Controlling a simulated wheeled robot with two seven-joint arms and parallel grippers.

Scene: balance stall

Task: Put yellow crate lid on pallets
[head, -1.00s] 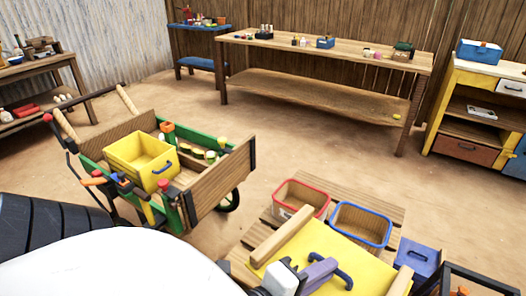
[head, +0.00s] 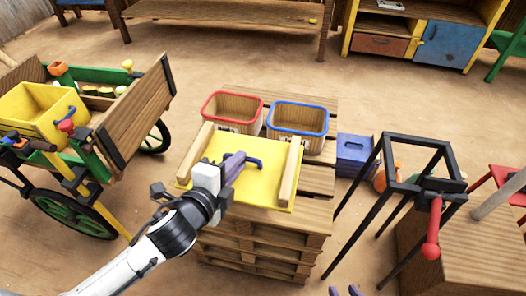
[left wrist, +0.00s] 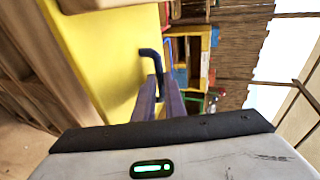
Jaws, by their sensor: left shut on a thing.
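The yellow crate lid (head: 250,190) has two wooden battens and a blue handle. It lies roughly level over the front part of the wooden pallets (head: 317,217); whether it touches them I cannot tell. My left gripper (head: 235,163) is shut on the blue handle, coming in from the left. The left wrist view shows its purple fingers (left wrist: 153,100) at the handle (left wrist: 150,55), with the yellow lid face (left wrist: 110,50) beside it. My right gripper (head: 344,291) shows only two fingertips, apart, at the bottom edge, clear of the lid.
A red-rimmed crate (head: 232,96) and a blue-rimmed crate (head: 298,104) stand behind the lid on the pallets. A blue box (head: 354,145) and a black metal frame (head: 393,187) are at the right. A green cart (head: 93,170) with a yellow crate (head: 35,108) stands left.

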